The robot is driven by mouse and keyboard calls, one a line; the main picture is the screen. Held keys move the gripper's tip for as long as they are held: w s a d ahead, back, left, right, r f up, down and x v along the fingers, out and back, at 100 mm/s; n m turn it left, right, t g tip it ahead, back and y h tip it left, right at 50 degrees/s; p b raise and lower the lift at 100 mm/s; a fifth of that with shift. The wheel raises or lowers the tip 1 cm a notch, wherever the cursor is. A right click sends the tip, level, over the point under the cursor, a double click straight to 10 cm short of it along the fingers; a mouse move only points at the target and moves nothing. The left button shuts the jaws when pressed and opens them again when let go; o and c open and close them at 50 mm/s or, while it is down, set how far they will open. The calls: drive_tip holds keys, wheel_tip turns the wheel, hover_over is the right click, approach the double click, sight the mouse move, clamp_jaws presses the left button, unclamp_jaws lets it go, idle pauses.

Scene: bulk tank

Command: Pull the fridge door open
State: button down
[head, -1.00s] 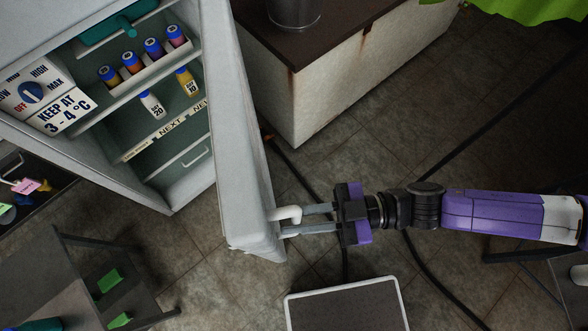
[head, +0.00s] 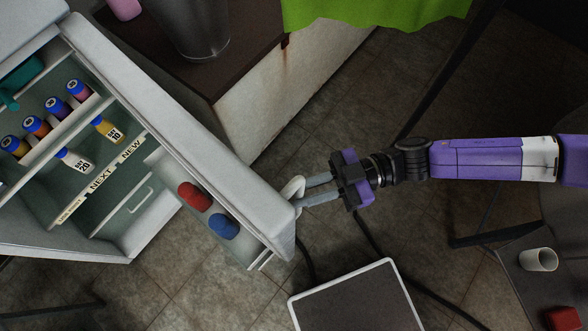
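The fridge door (head: 185,115) is a thick pale panel and stands open. The fridge interior (head: 110,195) shows to its left, with shelves and bottles. My gripper (head: 304,190) is at the free end of the door, with its two fingers around the white door handle (head: 294,186). The fingers appear closed on the handle, though the contact is partly hidden. A red-capped item (head: 194,196) and a blue-capped item (head: 223,226) sit in the rack on the door's inner side.
A rusty white cabinet (head: 290,110) with a dark top stands behind the door, close to it. A metal bucket (head: 193,25) is on that top. A dark panel with a white rim (head: 357,305) lies below the gripper. A white cup (head: 540,259) stands at right.

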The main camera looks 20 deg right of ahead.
drive_tip(key=shift+w+d, duration=0.8)
drive_tip(key=shift+d, duration=0.1)
drive_tip(key=c, duration=1.4)
unclamp_jaws()
drive_tip(key=shift+o, duration=0.2)
drive_tip(key=shift+s, duration=0.1)
